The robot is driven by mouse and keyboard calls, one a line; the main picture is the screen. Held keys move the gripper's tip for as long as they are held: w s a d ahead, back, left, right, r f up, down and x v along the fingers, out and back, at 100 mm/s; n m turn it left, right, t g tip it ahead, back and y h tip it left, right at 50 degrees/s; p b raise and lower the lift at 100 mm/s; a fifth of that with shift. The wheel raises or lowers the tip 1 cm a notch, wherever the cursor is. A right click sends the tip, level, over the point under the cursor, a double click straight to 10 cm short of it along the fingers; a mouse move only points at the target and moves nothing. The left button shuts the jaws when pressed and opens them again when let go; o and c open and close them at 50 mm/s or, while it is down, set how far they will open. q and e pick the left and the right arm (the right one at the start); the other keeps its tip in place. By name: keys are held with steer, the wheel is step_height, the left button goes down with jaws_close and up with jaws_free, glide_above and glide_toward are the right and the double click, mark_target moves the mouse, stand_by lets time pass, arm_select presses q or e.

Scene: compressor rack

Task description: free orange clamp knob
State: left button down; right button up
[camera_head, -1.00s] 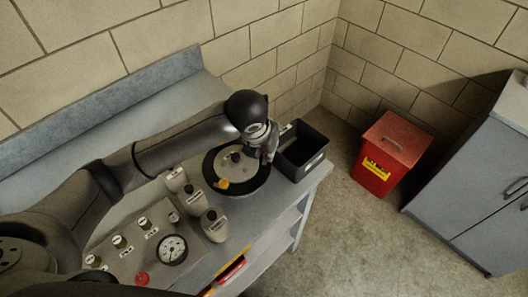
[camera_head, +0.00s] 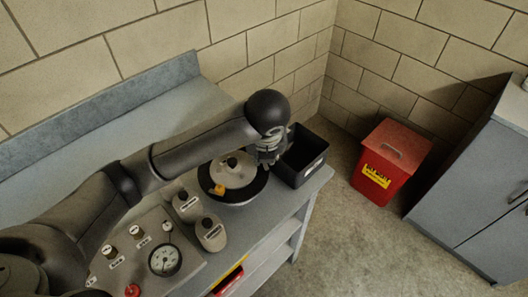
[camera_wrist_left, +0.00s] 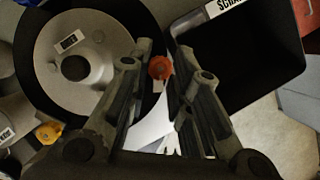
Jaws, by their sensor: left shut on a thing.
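An orange knob (camera_wrist_left: 160,68) shows in the left wrist view, small and round, between the fingertips of my left gripper (camera_wrist_left: 158,62). My left gripper also shows in the head view (camera_head: 268,158), shut on the knob, between the round lidded vessel and the black bin. The knob is hidden in the head view. The vessel has a silver lid (camera_wrist_left: 97,42) with a dark centre and a broad black rim (camera_head: 250,188). A yellow-orange knob (camera_head: 219,189) sits at the lid's near edge, also in the left wrist view (camera_wrist_left: 48,132). My right gripper is not in view.
The open black bin (camera_head: 313,172) stands just right of the vessel at the bench end. Pale canisters (camera_head: 211,236) and a gauge panel (camera_head: 142,245) stand nearer. A red lidded box (camera_head: 383,175) stands on the floor, beside a grey cabinet (camera_head: 480,195).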

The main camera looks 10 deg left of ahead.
arm_select(q)
steer(key=c, duration=1.3)
jaws_free()
steer(key=v, duration=1.2)
